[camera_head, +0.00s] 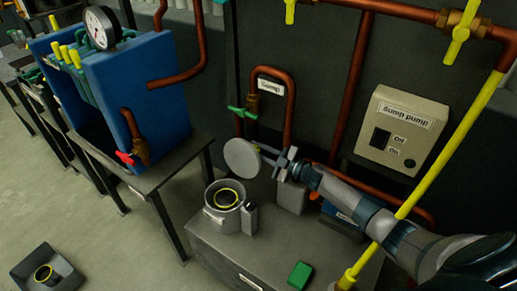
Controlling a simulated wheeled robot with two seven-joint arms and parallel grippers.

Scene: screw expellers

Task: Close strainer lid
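The strainer (224,216) is a grey open-topped cylinder with a yellow ring inside, standing on the grey cabinet in the middle. Its lid (241,158) is a round grey disc, raised above and behind the opening, with its flat face turned to the camera. My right gripper (267,155) comes in from the right, its fingers pointing at the lid's right edge. They look close to the lid, but whether they touch or grip it I cannot tell. My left gripper is not in view.
A grey sump pump box (402,127) hangs on the dark wall. A copper pipe with a green valve (243,112) rises behind the lid. A green block (300,275) lies on the cabinet top (262,258). A blue filter press (145,90) stands at left.

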